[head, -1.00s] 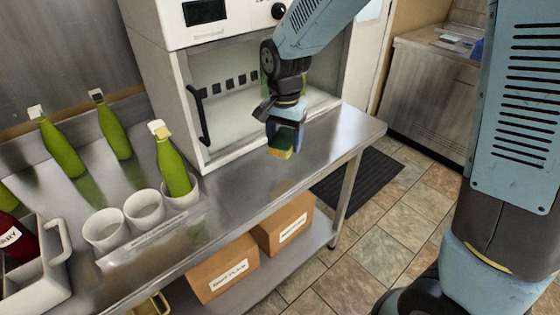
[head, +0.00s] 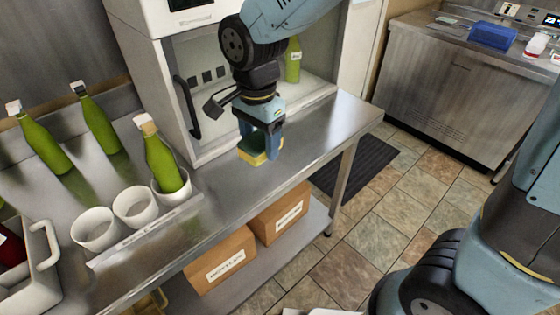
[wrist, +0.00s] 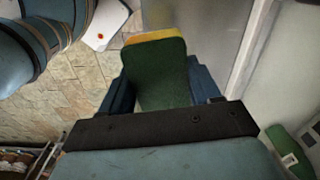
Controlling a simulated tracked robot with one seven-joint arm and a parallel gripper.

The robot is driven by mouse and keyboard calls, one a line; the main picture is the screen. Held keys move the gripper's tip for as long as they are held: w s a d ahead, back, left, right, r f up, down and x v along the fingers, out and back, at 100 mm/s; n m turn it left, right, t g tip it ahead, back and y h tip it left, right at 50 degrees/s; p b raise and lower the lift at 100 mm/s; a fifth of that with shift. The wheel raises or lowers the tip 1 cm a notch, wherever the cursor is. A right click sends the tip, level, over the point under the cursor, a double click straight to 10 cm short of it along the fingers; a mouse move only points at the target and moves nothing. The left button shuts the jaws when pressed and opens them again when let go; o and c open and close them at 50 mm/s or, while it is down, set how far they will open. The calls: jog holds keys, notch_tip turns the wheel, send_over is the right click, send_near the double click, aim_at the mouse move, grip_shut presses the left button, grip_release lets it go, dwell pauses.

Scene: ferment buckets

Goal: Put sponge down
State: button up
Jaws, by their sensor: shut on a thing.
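The sponge (head: 258,152) is yellow with a green side. My gripper (head: 262,140) is shut on it, over the steel table (head: 225,205) in front of the white cabinet. In the wrist view the sponge (wrist: 160,72) shows its green face and a yellow edge between the two blue fingers. The sponge hangs low over the table top; I cannot tell whether it touches the steel.
White cups (head: 134,207) stand in a holder at the left, one with a green bottle (head: 162,160) in it. More green bottles stand behind. The white cabinet (head: 150,90) has a bottle inside. Boxes (head: 222,260) sit on the lower shelf. The table's right end (head: 345,125) is clear.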

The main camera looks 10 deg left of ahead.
aim_at(255, 154)
jog(key=shift+m, duration=0.8)
jog(key=s, duration=0.2)
jog(key=s+r, duration=0.1)
jog(key=s, duration=0.1)
jog(key=shift+s+r, duration=0.15)
jog(key=shift+s, duration=0.15)
jog(key=w+f, duration=0.1)
jog(key=w, duration=0.1)
jog(key=w+d+f, duration=0.1)
jog(key=w, duration=0.2)
jog(key=w+f, duration=0.1)
jog(key=w, duration=0.1)
jog(key=shift+w+d+f, duration=0.25)
jog(key=shift+w+f, duration=0.05)
jog(key=shift+w, duration=0.05)
jog(key=w+f, duration=0.4)
jog(key=shift+w+d+f, duration=0.15)
jog(key=shift+d+f, duration=0.2)
jog(key=shift+d, duration=0.05)
jog(key=shift+w+d+f, duration=0.1)
jog(key=shift+w+f, duration=0.6)
jog(key=shift+f, duration=1.6)
jog(key=shift+f, duration=0.1)
jog(key=o, duration=1)
